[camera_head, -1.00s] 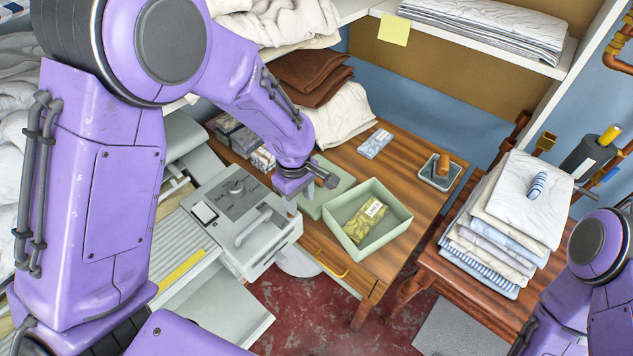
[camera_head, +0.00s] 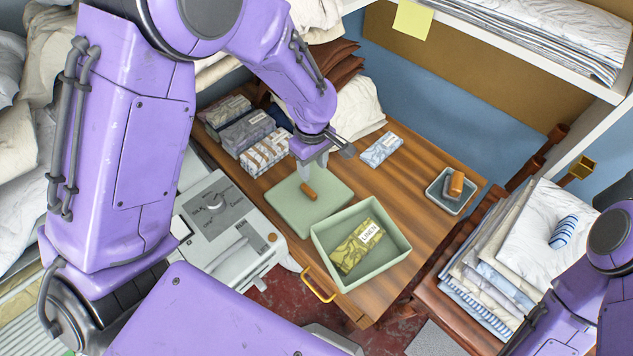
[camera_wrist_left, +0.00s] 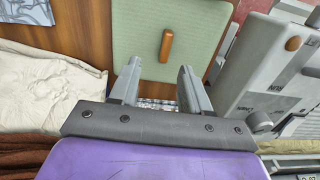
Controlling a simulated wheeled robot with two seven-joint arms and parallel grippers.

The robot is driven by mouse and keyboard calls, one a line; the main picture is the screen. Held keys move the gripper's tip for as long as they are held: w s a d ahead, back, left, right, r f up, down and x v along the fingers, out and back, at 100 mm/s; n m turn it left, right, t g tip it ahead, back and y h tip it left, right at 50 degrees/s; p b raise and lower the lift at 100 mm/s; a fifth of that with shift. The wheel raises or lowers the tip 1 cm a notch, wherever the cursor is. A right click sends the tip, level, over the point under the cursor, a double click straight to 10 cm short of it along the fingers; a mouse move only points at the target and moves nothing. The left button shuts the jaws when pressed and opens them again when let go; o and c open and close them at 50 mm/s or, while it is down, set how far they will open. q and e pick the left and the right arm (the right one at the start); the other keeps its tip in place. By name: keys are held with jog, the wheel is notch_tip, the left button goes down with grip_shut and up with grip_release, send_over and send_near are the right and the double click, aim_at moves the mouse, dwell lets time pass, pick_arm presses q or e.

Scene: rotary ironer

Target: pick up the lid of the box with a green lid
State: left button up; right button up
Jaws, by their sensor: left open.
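The green lid (camera_head: 325,211) lies flat on the wooden table, left of the open green box (camera_head: 398,252). It has a brown wooden knob (camera_head: 308,191) at its middle. The box holds a yellow-green packet (camera_head: 350,252) labelled LINEN. My left gripper (camera_head: 306,175) is over the lid's back part, close to the knob. In the left wrist view the left gripper (camera_wrist_left: 160,68) is open and empty, and the lid (camera_wrist_left: 205,30) and its knob (camera_wrist_left: 166,46) show beyond the fingers. The gap between fingers and lid is hard to judge. My right gripper is not in view.
Patterned boxes (camera_head: 247,132) stand behind the lid. The grey ironer (camera_head: 222,225) is close on the left. Folded linen (camera_head: 535,227) is stacked at right.

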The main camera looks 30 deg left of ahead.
aim_at(311, 192)
pick_arm(q)
jog(key=f, duration=0.1)
jog(key=s+f, duration=0.1)
jog(key=shift+s+f, duration=0.1)
jog(key=shift+f, duration=0.3)
jog(key=shift+s+f, duration=0.25)
jog(key=shift+f, duration=0.05)
jog(key=f, duration=0.2)
jog(key=f+p, duration=0.2)
jog(key=f, duration=0.1)
jog(key=shift+w+f, duration=0.3)
jog(key=shift+f, duration=0.05)
jog(key=shift+s+r, duration=0.1)
jog(key=shift+s, duration=0.05)
jog(key=shift+c, duration=0.6)
grip_shut()
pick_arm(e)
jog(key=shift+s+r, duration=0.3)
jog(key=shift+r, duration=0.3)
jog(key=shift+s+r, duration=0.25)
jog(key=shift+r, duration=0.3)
